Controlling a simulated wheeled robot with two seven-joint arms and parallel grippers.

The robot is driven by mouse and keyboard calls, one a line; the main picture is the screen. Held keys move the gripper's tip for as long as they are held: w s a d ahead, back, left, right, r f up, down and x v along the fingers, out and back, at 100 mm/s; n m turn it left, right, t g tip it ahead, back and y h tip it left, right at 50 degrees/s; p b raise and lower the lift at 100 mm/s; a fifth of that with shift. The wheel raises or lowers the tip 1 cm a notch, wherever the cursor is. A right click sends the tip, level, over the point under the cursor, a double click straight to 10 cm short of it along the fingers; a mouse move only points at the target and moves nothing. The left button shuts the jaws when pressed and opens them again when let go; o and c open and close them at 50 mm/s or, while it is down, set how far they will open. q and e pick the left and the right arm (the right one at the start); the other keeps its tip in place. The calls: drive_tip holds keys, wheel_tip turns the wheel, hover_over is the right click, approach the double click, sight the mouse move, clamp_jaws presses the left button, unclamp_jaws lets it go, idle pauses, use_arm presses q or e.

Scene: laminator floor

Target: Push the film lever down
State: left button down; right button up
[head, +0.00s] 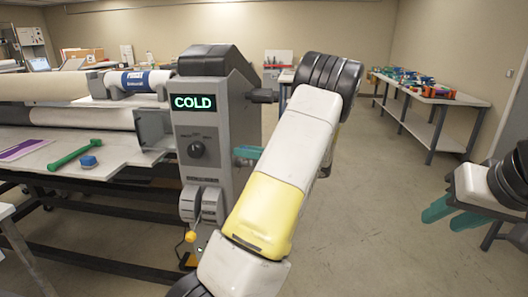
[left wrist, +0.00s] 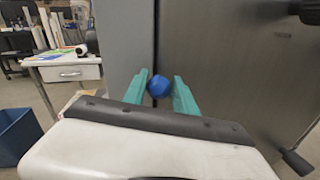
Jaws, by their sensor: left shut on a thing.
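The laminator's grey end housing (head: 215,125) stands left of centre in the head view, with a lit COLD display. My left gripper (head: 247,153) is at the housing's right side, mostly hidden behind the housing and my own arm. In the left wrist view my left gripper (left wrist: 160,92) has its teal fingers on both sides of a blue knob (left wrist: 158,87), shut on it, against the grey panel. The knob looks like a lever's end, but its shaft is hidden. My right gripper (head: 455,213) hangs at the right edge, its teal fingers apart and empty.
A black dial (head: 196,149) and a yellow knob (head: 191,236) are on the housing's front. A long table (head: 440,97) stands at the right. The floor between is clear.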

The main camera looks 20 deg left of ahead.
use_arm(q)
drive_tip(key=shift+s+f, duration=0.15)
drive_tip(key=shift+f, duration=0.1)
drive_tip(key=s+f+n, duration=0.1)
drive_tip(key=f+n, duration=0.1)
drive_tip(key=n, duration=0.1)
drive_tip(key=s+f+n+y, duration=0.1)
drive_tip(key=f+n, duration=0.1)
drive_tip(key=f, duration=0.1)
drive_tip(key=s+d+f+n+g, duration=0.1)
drive_tip(key=f+n, duration=0.1)
drive_tip(key=n, duration=0.1)
drive_tip(key=shift+s+f+n, duration=0.3)
drive_tip(key=shift+s, duration=0.05)
drive_tip(key=shift+f+n+g+y, duration=0.3)
drive_tip(key=shift+f+n+g, duration=0.1)
drive_tip(key=shift+f+n, duration=1.25)
drive_tip(key=c, duration=1.1)
unclamp_jaws()
drive_tip(key=shift+w, duration=0.15)
drive_tip(key=shift+o, duration=0.2)
